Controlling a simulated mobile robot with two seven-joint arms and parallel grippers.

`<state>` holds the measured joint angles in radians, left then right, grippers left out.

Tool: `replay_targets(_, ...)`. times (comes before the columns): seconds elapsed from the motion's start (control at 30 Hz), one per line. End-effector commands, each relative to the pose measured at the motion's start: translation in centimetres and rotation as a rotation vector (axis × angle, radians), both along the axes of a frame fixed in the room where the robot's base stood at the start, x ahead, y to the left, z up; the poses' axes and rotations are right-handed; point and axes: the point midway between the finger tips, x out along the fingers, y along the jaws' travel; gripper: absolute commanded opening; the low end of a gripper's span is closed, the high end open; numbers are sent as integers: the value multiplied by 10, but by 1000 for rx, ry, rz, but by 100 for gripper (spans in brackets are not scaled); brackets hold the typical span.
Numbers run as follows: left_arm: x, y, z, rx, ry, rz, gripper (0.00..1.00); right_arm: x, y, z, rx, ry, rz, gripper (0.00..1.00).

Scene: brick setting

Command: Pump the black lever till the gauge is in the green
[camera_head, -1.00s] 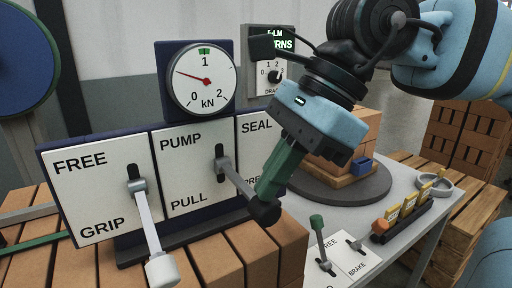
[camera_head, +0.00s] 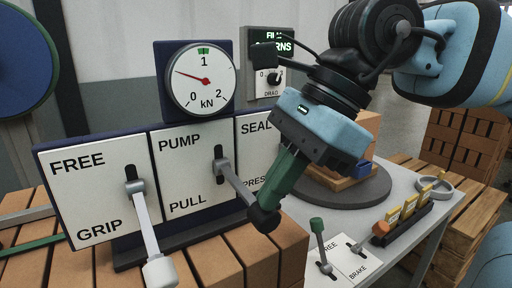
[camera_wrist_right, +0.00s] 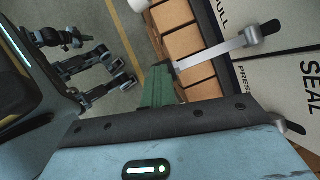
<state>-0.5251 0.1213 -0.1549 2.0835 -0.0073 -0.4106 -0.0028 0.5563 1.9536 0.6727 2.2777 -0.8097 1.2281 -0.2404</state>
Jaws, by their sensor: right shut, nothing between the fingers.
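The black lever (camera_head: 235,182) is a grey arm with a black knob (camera_head: 264,223), sloping down and out from the slot of the PUMP/PULL panel (camera_head: 183,180). My right gripper (camera_head: 270,200) is shut and empty. Its green fingertips are at the top of the knob and look to touch it. In the right wrist view, the lever arm (camera_wrist_right: 220,50) runs to the green fingers (camera_wrist_right: 160,85), which hide most of the knob. The gauge (camera_head: 202,79) has its red needle left of the small green band, between 0 and 1. My left gripper is not seen.
A FREE/GRIP lever with a white handle (camera_head: 147,225) stands to the left. A SEAL/PRESS panel (camera_head: 251,145) is behind my right gripper. Bricks (camera_head: 240,255) lie below. A turntable (camera_head: 340,192), small levers (camera_head: 318,235) and a pen-like rack (camera_head: 408,215) are on the right.

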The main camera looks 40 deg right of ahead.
Motion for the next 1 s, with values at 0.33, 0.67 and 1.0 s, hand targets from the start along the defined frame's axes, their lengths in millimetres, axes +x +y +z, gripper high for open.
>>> replay_targets(0.33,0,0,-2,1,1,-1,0,-2,1,-5,-1,4,2,0)
replay_targets(0.67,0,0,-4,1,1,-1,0,-4,1,-8,-1,5,1,0)
replay_targets(1.0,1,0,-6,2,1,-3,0,-5,1,-11,-1,5,1,0)
